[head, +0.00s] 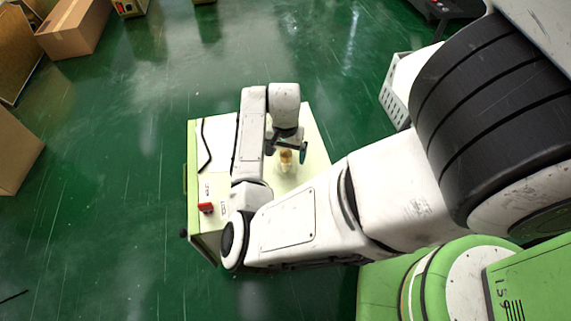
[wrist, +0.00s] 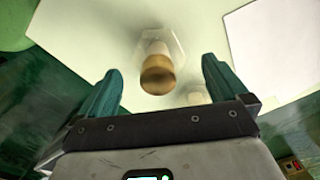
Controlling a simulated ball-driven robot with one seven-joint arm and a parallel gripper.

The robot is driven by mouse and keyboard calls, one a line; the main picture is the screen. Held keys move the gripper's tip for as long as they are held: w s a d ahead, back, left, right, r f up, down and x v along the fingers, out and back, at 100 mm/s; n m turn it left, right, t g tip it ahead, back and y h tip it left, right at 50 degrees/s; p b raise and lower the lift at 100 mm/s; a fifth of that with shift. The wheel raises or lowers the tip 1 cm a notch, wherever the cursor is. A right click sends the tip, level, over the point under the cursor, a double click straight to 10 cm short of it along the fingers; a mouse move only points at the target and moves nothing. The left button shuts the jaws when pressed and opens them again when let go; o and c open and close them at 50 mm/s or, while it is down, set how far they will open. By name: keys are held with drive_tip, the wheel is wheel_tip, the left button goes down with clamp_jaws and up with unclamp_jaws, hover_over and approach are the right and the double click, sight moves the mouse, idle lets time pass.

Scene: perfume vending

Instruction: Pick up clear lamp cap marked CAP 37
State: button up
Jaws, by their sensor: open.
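A small object with a gold-brown band and a pale, clear-looking faceted part stands on the pale green top. It shows in the head view (head: 286,160) and, blurred, in the wrist view (wrist: 157,74). No CAP 37 marking is legible, so I cannot tell whether it is the lamp cap. My gripper (head: 290,147) is over the pale top, close to this object. In the wrist view its two dark green fingers are spread, with the object showing between and beyond them. Nothing is visibly held. A second small pale object (wrist: 196,97) shows near the right finger, partly hidden.
The pale green cabinet top (head: 318,135) has a white panel along its left side and a red part (head: 206,208) at front left. Cardboard boxes (head: 73,28) stand at upper left. A white perforated crate (head: 394,98) stands to the right. Green floor around is mostly clear.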

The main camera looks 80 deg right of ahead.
sight(286, 161)
wheel_tip(286, 161, down, 4)
drive_tip(key=shift+s+f+b, duration=0.15)
drive_tip(key=shift+b, duration=0.5)
drive_tip(key=c, duration=1)
drive_tip(key=shift+c, duration=0.3)
drive_tip(key=shift+r, duration=0.2)
